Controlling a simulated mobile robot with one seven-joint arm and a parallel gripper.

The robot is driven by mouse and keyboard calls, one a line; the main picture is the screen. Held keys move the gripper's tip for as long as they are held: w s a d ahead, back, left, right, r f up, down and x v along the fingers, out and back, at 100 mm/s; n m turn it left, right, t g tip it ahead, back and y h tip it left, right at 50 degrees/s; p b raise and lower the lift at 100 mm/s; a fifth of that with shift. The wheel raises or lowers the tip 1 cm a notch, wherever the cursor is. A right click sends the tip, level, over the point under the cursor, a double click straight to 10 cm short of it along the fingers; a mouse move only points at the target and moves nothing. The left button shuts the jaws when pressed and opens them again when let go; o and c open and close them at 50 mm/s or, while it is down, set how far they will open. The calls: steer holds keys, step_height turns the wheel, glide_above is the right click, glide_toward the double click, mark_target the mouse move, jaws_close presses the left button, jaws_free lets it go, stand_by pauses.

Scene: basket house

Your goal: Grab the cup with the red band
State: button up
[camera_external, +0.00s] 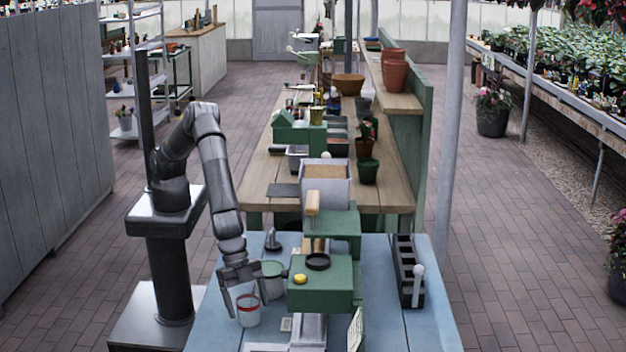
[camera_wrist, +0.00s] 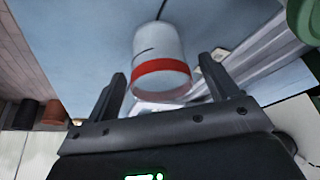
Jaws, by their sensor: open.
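The white cup with the red band (camera_external: 248,316) stands on the blue table at its front left, with the band near its rim. In the wrist view, the cup (camera_wrist: 158,48) appears inverted, and its red band (camera_wrist: 160,75) lies just beyond and between the finger ends. My gripper (camera_external: 247,308) is open, with one finger to each side of the cup in the outside view. In the wrist view, the fingers of my gripper (camera_wrist: 164,82) are spread with nothing between their pads that I can make out as held. Contact with the cup cannot be told.
A green pot (camera_external: 272,281) stands close behind the right finger. A green machine (camera_external: 325,285) with a yellow button is to the right on the blue table (camera_external: 385,325). A black tray (camera_external: 407,275) lies further right. A wooden bench (camera_external: 395,190) with pots stands behind.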

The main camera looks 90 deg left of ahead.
steer(key=shift+x, duration=1.5)
steer(key=c, duration=1)
steer(key=shift+c, duration=0.2)
steer(key=shift+r, duration=0.1)
